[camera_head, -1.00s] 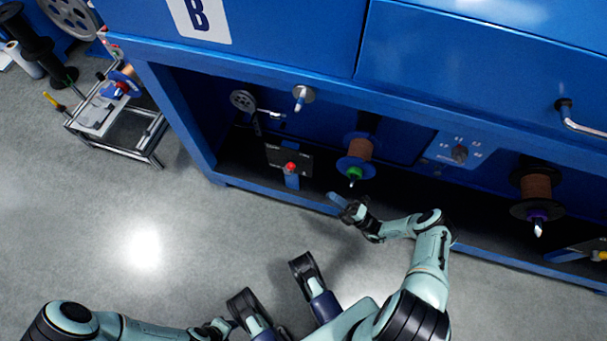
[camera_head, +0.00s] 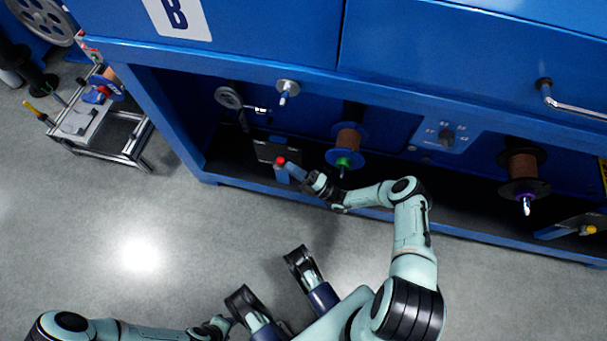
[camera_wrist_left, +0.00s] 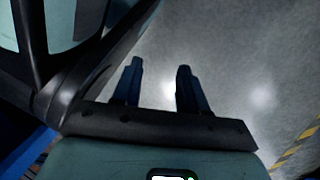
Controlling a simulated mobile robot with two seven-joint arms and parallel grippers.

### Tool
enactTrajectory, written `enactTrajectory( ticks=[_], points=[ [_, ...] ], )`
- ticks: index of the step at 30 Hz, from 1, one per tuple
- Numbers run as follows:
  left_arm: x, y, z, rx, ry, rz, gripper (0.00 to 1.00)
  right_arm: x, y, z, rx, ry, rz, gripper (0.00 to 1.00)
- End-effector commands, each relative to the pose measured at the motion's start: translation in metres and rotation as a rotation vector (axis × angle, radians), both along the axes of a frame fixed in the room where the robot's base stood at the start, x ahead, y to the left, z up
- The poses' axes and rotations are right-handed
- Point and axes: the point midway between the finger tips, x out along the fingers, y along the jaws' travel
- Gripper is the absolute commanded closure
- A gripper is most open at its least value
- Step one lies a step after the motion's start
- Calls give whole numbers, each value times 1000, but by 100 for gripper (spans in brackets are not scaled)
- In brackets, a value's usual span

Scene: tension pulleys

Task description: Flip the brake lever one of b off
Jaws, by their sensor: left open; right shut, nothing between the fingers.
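The brake lever with a red knob (camera_head: 281,161) stands low in the open bay of the blue machine marked B (camera_head: 172,13), in the head view. A dark panel is just behind it. My right gripper (camera_head: 293,170) is shut and empty, its blue fingertips right beside the red knob on its right. I cannot tell whether they touch. The lever's lower part is partly hard to make out. My left gripper (camera_wrist_left: 156,80) is open and empty in the left wrist view, over bare grey floor.
A spool with a green hub (camera_head: 346,150) hangs just right of the lever. A dial panel (camera_head: 446,136) and another spool (camera_head: 523,175) are further right. The bay's bottom blue rail (camera_head: 470,232) runs along the front. A metal cart (camera_head: 100,130) stands at left. The floor in front is clear.

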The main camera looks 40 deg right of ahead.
Motion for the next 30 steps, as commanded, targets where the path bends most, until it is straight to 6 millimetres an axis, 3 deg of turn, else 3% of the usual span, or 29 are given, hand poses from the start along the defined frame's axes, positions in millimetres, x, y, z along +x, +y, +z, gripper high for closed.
enactTrajectory(
  ticks=[14,23,26,30],
  points=[
    [-1,0,0,0,2,1,57,6,3,4,-1,2,-1,100],
    [42,-5,33,9,-140,-11,57,17,12,19,-93,103,3,100],
    [29,-4,19,6,-98,-8,57,26,20,20,-89,104,1,100],
    [26,-3,18,6,-87,-7,57,28,22,22,-90,105,0,100]
  ],
)
